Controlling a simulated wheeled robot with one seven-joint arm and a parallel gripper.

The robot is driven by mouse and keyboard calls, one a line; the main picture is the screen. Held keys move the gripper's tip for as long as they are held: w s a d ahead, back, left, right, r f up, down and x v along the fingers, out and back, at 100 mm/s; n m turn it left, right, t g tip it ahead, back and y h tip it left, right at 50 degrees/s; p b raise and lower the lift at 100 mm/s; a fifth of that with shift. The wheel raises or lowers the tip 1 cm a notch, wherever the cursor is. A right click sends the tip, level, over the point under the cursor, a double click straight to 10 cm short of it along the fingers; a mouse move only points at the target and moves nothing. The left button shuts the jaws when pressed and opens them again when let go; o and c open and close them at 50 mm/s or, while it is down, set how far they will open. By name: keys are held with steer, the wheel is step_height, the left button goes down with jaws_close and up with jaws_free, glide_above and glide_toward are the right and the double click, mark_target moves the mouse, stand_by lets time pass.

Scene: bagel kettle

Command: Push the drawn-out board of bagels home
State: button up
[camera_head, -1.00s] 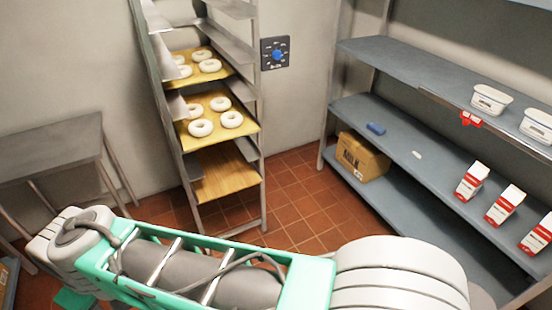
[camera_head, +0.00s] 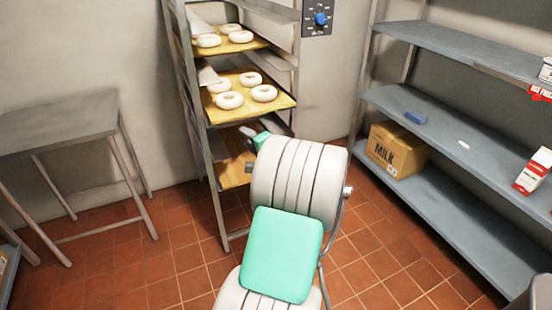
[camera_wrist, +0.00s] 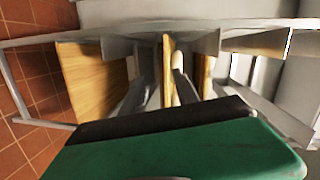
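A board of white bagels (camera_head: 280,104) sits at mid height in a metal rack (camera_head: 186,110) in the head view, its near edge standing out past the rack's front. Several bagels (camera_head: 264,93) lie flat on it. In the wrist view a thin board edge (camera_wrist: 168,62) runs upright in the turned picture, near the middle. My arm reaches to the rack's front, with my gripper (camera_head: 258,131) just below the drawn-out board's near edge, mostly hidden by my wrist. I cannot tell whether it touches the board, or whether its fingers are open.
Above is another bagel board (camera_head: 256,43); below is a bare board (camera_head: 234,175), also seen in the wrist view (camera_wrist: 95,72). A grey table (camera_head: 60,122) stands left. Shelves (camera_head: 470,150) with a milk carton box (camera_head: 396,150) stand right. Tiled floor between is clear.

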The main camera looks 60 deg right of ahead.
mark_target(257, 113)
steer(key=s+d+m+h, duration=0.3)
steer(key=s+d+m, duration=0.1)
steer(key=s+d, duration=0.25)
steer(key=x, duration=1.8)
steer(key=shift+w+f, duration=0.2)
steer(key=shift+w, duration=0.25)
jaws_close()
